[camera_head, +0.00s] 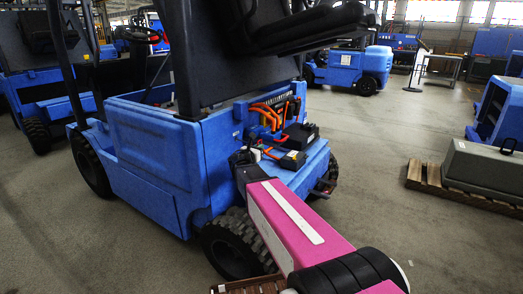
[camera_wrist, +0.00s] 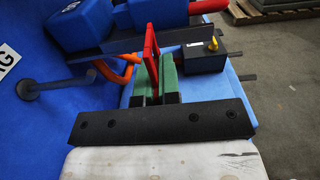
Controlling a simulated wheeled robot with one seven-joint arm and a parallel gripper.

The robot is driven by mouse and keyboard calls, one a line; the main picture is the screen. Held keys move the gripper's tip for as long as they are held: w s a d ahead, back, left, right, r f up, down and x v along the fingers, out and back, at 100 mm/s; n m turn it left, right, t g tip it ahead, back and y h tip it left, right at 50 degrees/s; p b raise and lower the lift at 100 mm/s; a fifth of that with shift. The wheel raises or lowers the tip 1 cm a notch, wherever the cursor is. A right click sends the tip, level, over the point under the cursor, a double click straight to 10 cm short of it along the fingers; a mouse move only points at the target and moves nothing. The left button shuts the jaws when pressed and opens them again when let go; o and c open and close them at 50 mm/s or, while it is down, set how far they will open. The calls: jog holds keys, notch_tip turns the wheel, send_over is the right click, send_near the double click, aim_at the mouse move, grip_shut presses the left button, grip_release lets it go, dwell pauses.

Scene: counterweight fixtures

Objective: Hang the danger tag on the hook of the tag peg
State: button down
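The danger tag appears in the wrist view as a thin red frame (camera_wrist: 151,58), standing up between the green finger pads of my gripper (camera_wrist: 158,78). My gripper is shut on it; the tag's face is turned mostly edge-on, and its print cannot be read. The tag peg (camera_wrist: 62,83) is a dark blue-grey rod with a round disc end, on the blue panel at the left of the wrist view. The peg is apart from the tag, to its left. In the head view, my gripper is small beside the forklift's open rear compartment, and the tag and peg cannot be made out clearly.
The blue forklift (camera_head: 155,150) has orange cables (camera_head: 270,114) and black boxes in its open rear. In the wrist view, blue blocks (camera_wrist: 85,32), an orange pipe (camera_wrist: 118,75) and a black box with a yellow knob (camera_wrist: 205,57) crowd around my gripper.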

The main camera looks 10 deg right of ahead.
jog(key=w+a+f, duration=0.1)
jog(key=w+a, duration=0.4)
jog(key=shift+w+a+f, duration=0.25)
jog(key=shift+f, duration=0.1)
dwell(1.1)
jog(key=shift+s+d, duration=0.1)
jog(key=c, duration=1.2)
grip_release()
jog(key=shift+c, duration=0.2)
jog(key=shift+s, duration=0.15)
